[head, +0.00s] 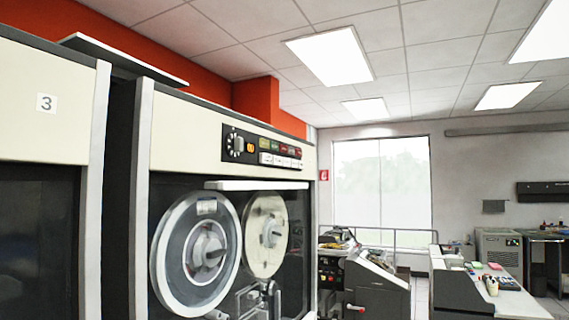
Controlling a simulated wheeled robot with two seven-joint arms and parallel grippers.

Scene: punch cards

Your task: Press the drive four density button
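A tape drive cabinet (185,130) with two large reels stands at the centre left in the head view. Its black control panel (262,149) is high on the cream front. The panel has a round selector knob (236,144), an orange button (250,147), a row of dark coloured indicators (280,148) and a row of white buttons (280,160) below them. The labels are too small to read, so I cannot tell which one is density. No drive number is legible on this cabinet. Neither of my grippers is in view.
Another cabinet (50,100) marked 3 stands at the far left. A grey machine (375,285) and a railing stand beyond the drive. A desk (500,295) with small items is at the lower right. A window (382,185) is in the back wall.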

